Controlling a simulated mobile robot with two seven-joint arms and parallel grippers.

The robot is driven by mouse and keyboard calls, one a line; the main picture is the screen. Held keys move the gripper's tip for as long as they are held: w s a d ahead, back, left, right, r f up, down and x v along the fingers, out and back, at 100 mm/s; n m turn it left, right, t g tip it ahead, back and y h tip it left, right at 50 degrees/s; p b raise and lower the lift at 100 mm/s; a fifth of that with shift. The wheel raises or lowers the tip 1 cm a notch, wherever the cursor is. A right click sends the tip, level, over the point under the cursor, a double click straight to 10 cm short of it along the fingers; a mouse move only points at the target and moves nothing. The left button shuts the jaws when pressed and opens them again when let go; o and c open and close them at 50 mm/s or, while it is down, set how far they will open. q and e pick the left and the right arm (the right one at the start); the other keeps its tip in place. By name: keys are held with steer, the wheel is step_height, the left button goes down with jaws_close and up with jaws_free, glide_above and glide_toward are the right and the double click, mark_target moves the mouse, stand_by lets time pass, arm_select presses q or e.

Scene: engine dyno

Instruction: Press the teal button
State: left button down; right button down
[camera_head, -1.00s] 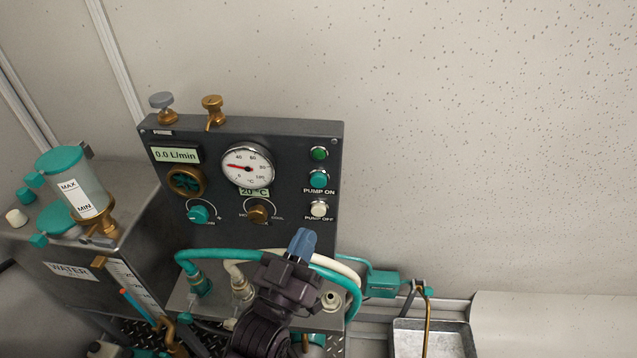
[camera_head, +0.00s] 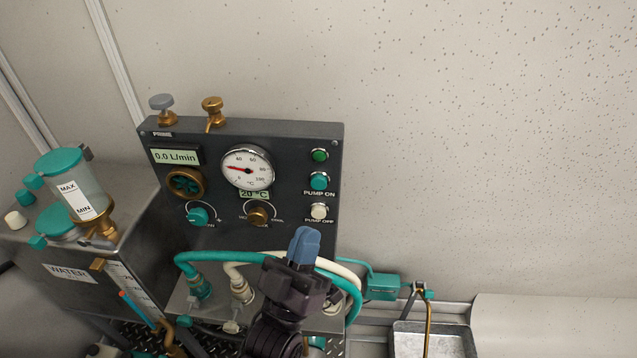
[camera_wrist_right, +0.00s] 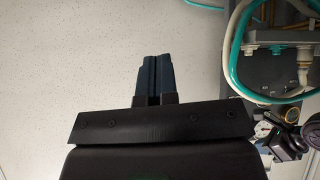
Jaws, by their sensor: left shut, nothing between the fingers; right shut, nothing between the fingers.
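The teal button (camera_head: 319,180) is a round knob on the right side of the dark control panel (camera_head: 290,200). The label PUMP ON is below it, a green lamp (camera_head: 319,155) above it and a white PUMP OFF button (camera_head: 318,211) lower down. My left gripper (camera_head: 305,243) has blue fingers, shut and empty, pointing up below the PUMP OFF button in the picture. It appears apart from the teal button, which is unobstructed. My right gripper (camera_wrist_right: 154,58) is shut and empty in the right wrist view, before a pale speckled surface. The teal button is not seen there.
Teal and white hoses (camera_head: 215,254) arch in front of the panel's lower part, behind my left gripper. A water tank (camera_head: 130,205) stands at left. A metal tray (camera_head: 432,340) sits at lower right. The wall area right of the panel is clear.

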mark_target(319, 182)
arm_select(q)
steer(key=w+b, duration=0.1)
steer(key=w, duration=0.7)
steer(key=shift+w+d+b, duration=0.25)
steer(key=shift+d+b, duration=0.1)
steer(key=shift+d, duration=0.05)
stand_by(1.2)
steer(key=shift+w, duration=0.15)
stand_by(0.5)
steer(key=shift+w, duration=0.3)
steer(key=shift+w+d, duration=0.1)
steer(key=shift+w, duration=0.35)
stand_by(0.9)
steer(key=shift+s, duration=0.9)
